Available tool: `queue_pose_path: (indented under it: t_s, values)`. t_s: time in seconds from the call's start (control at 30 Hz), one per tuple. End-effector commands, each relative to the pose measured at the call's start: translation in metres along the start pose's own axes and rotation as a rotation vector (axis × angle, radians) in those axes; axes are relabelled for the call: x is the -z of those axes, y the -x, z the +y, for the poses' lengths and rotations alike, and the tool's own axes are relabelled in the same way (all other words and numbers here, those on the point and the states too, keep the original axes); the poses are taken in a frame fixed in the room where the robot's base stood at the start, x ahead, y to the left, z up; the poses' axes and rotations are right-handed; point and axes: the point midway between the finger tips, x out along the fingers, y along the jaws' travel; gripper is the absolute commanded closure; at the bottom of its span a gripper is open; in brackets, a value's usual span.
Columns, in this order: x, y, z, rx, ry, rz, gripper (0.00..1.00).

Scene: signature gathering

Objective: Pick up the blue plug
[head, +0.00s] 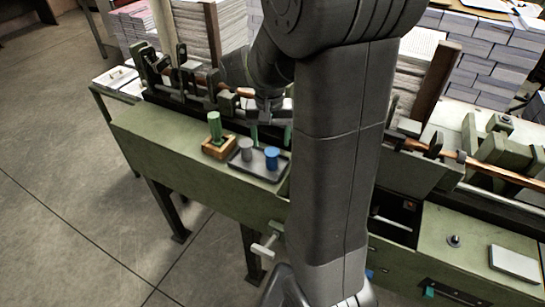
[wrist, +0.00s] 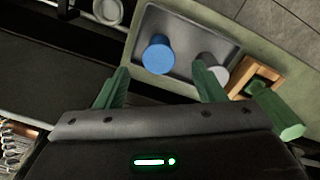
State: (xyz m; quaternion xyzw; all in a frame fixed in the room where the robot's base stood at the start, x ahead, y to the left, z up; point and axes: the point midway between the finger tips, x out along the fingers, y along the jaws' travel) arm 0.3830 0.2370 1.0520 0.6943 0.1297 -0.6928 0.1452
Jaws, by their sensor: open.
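The blue plug (head: 272,157) stands upright on a dark grey tray (head: 262,172) on the green bench, beside a grey plug (head: 246,148). In the wrist view the blue plug (wrist: 158,54) shows from above, ahead of my gripper (wrist: 161,82) and roughly between the lines of its two green fingers. The fingers are spread apart with nothing between them. The tray (wrist: 190,22) and the grey plug (wrist: 211,68) also show there, the grey plug partly behind the right finger. In the head view my gripper (head: 270,135) is just behind the plug, partly hidden by my arm.
A wooden block (head: 219,147) holding a green peg (head: 214,124) stands left of the tray, close to my right finger in the wrist view. Machine rails (head: 190,85) and paper stacks (head: 198,30) line the back. The bench's left end (head: 150,125) is clear.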

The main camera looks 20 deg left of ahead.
Motion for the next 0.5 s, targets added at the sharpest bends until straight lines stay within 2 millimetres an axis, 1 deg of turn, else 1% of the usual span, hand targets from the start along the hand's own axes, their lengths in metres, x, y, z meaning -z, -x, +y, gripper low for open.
queue_pose_path:
  t_s: [0.03,0.23,0.5]
  values:
    - [0.0,-0.005,0.0,-0.001,0.0,-0.001,0.37]
    - [-0.001,-0.018,0.001,-0.001,0.0,-0.002,0.37]
    - [-0.002,-0.055,0.002,-0.001,0.001,-0.001,0.37]
